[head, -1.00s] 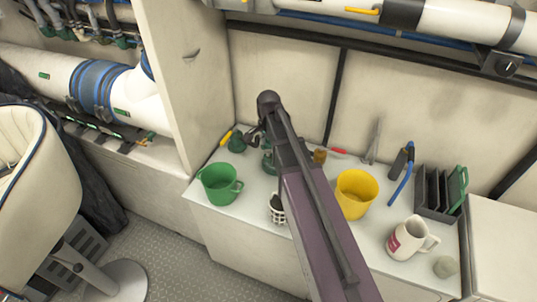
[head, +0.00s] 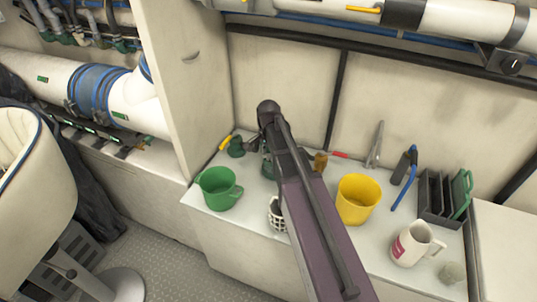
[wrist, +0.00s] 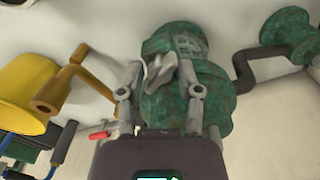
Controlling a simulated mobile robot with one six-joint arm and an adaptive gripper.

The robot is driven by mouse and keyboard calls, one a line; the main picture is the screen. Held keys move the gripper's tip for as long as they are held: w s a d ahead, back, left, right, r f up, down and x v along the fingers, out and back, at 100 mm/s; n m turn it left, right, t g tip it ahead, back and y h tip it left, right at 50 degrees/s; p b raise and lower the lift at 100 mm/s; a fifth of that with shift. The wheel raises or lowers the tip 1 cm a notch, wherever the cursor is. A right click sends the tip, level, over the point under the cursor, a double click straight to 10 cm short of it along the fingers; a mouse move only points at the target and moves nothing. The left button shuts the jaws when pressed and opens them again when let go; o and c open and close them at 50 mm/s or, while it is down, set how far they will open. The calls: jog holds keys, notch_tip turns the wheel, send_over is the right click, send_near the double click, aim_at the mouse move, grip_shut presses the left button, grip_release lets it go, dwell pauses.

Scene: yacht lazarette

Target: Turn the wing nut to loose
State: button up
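The wing nut (wrist: 160,72) is a pale grey, two-winged piece on a green, corroded metal fitting (wrist: 185,108) in the wrist view. My gripper (wrist: 160,75) is open, with one finger on each side of the wing nut. I cannot tell whether either finger touches it. In the head view the green fitting (head: 267,168) shows partly behind my arm on the white counter. The wing nut and my fingertips cannot be made out there.
A green mug (head: 219,189) stands left of my arm and a yellow mug (head: 357,199) right of it. A white basket (head: 277,214) sits close beside the arm. A white mug (head: 415,243) and a dark rack (head: 437,197) stand further right. A brown crank (wrist: 62,88) is left of my gripper.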

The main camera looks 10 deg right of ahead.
grip_shut()
jog(key=shift+n, duration=0.5)
jog(key=n, duration=0.8)
jog(key=shift+n, duration=0.3)
jog(key=o, duration=0.5)
grip_release()
jog(key=shift+o, duration=0.2)
